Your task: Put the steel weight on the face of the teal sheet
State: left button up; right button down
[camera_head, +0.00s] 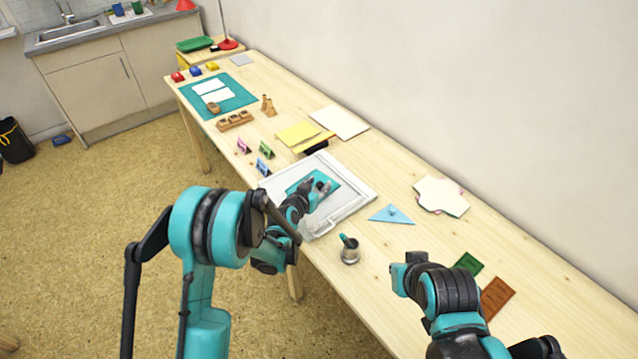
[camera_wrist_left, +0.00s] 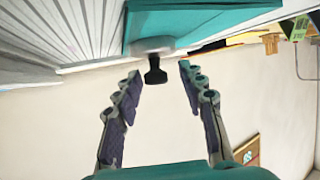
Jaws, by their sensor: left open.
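The teal sheet (camera_head: 328,196) lies in a white tray (camera_head: 362,196) on the table and fills the top of the left wrist view (camera_wrist_left: 200,22). The steel weight (camera_wrist_left: 152,44), a pale disc with a black knob, rests against the sheet's face in that view, near its edge. My left gripper (camera_head: 320,184) is over the sheet in the head view. Its fingers (camera_wrist_left: 160,80) are open, with the knob between and just beyond the tips, and no contact shows. In the head view the gripper mostly hides the weight. My right gripper (camera_head: 398,275) is over the table's front; its finger opening is unclear.
A metal cup (camera_head: 350,254) with a teal-handled tool stands near the tray's front corner. A blue triangle (camera_head: 391,214) lies right of the tray. Bare table lies between the triangle and green card (camera_head: 468,263).

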pick_arm(q)
jog(key=p+v, duration=0.2)
jog(key=v, duration=0.9)
jog(key=shift+r+p, duration=0.1)
jog(key=shift+p, duration=0.2)
jog(key=s+a+r+n+g+y, duration=0.2)
jog(key=s+a+r+g, duration=0.1)
jog(key=s+a+r, duration=0.55)
jog(key=s+a+r+n+g+y, duration=0.1)
jog(key=s+a, duration=0.2)
jog(key=s, duration=0.6)
jog(key=s+a+r+n+g+y, duration=0.1)
jog(key=s+a+y, duration=0.1)
jog(key=s, duration=0.8)
jog(key=shift+s+a+r+n+y, duration=0.15)
jog(key=shift+a+r+n+y, duration=0.2)
jog(key=shift+a, duration=0.55)
